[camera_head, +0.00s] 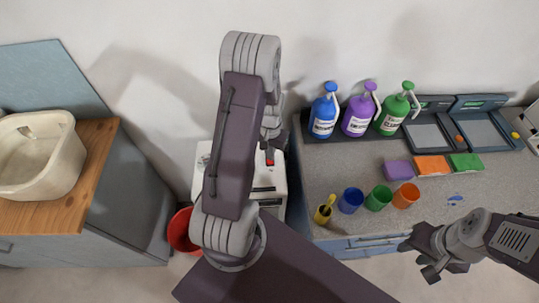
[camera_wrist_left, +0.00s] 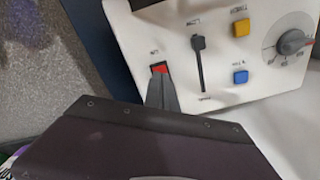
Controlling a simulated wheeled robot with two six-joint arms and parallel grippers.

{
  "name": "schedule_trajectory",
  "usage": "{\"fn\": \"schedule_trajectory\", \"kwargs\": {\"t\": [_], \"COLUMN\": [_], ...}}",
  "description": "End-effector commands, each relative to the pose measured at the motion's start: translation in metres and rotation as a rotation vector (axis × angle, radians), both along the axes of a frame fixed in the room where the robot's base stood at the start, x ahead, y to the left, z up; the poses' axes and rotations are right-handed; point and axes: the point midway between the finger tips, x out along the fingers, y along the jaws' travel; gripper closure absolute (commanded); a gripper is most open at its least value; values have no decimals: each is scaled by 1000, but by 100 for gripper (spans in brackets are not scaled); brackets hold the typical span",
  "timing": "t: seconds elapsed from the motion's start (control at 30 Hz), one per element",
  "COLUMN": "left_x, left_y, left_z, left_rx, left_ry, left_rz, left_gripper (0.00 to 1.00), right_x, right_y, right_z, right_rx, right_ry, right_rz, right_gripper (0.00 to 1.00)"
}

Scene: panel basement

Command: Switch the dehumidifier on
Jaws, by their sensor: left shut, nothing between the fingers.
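The dehumidifier is a white box (camera_head: 268,203) against the wall in the head view, partly hidden behind my left arm. Its control panel (camera_wrist_left: 136,37) fills the upper part of the left wrist view. A red rocker switch (camera_wrist_left: 159,69) sits at the panel's left side. My left gripper (camera_wrist_left: 162,90) is shut and empty. Its fingertips are right at the lower edge of the red switch; I cannot tell whether they touch it. In the head view the left gripper (camera_head: 268,154) is over the box. My right gripper (camera_head: 422,261) looks open and empty at the lower right.
The panel also has a black slider (camera_wrist_left: 198,62), a yellow button (camera_wrist_left: 241,28), a blue button (camera_wrist_left: 240,77) and a grey dial (camera_wrist_left: 291,42). A red bucket (camera_head: 181,232) stands left of the box. A counter (camera_head: 335,175) with bottles and cups is to the right.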

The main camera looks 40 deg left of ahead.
Motion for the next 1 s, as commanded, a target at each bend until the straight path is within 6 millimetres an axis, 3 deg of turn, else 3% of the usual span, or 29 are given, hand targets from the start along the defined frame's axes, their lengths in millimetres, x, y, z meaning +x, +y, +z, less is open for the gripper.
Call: {"fn": "schedule_trajectory", "kwargs": {"t": [0.03, 0.43, 1.0], "left_x": [0, 0, 2], "left_y": [0, 0, -4], "left_z": [11, 49, 48], "left_rx": [0, 0, 1], "left_ry": [0, 0, -3], "left_rz": [0, 0, -14], "left_gripper": [100, 100, 100], "right_x": [0, 0, 0], "right_y": [0, 0, 0], "right_z": [10, 45, 43], "right_rx": [0, 0, 0], "right_ry": [0, 0, 0], "right_rz": [0, 0, 0], "right_gripper": [64, 64, 64]}}
